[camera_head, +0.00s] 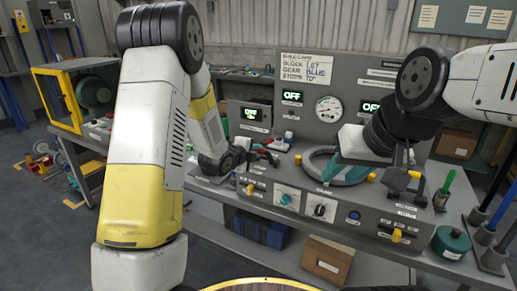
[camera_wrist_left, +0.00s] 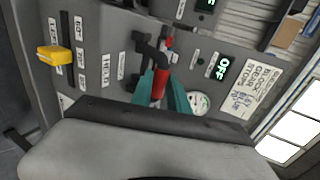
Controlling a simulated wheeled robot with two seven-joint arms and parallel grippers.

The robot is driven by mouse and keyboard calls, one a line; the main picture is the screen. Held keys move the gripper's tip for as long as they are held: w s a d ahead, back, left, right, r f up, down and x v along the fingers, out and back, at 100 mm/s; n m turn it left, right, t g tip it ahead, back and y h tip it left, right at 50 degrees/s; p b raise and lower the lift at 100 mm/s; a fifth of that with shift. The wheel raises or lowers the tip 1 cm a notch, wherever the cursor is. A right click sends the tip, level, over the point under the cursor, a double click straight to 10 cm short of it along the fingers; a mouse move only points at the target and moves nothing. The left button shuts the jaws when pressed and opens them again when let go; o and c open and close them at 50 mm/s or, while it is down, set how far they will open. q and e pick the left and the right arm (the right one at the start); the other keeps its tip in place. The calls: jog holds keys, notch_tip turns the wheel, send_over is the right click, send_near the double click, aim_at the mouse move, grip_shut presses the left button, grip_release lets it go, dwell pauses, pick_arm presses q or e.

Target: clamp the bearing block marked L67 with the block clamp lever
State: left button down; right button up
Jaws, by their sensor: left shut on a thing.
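In the left wrist view my left gripper's teal fingers (camera_wrist_left: 160,92) are closed around a red lever handle (camera_wrist_left: 161,83). The handle joins a black clamp mechanism (camera_wrist_left: 151,46) beyond it on the grey bench. In the head view my left gripper (camera_head: 246,156) is at the bench's left part, its fingers mostly hidden by the wrist. My right gripper (camera_head: 343,173) shows teal fingers low over the console, beside a grey ring; their gap is unclear. No block marked L67 can be made out; the mark is not legible on any block.
A placard (camera_head: 308,67) stands on the back panel by a gauge (camera_head: 328,108) and OFF displays. The console (camera_head: 300,197) carries knobs and yellow handles. A green-handled tool (camera_head: 446,187) and teal round container (camera_head: 451,242) are at the right. A yellow-framed cabinet (camera_head: 62,102) stands left.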

pick_arm(q)
jog(key=shift+f, duration=0.15)
jog(key=c, duration=1.3)
grip_release()
jog(key=v, duration=0.7)
jog(key=shift+s+a, duration=0.2)
jog(key=shift+s, duration=0.1)
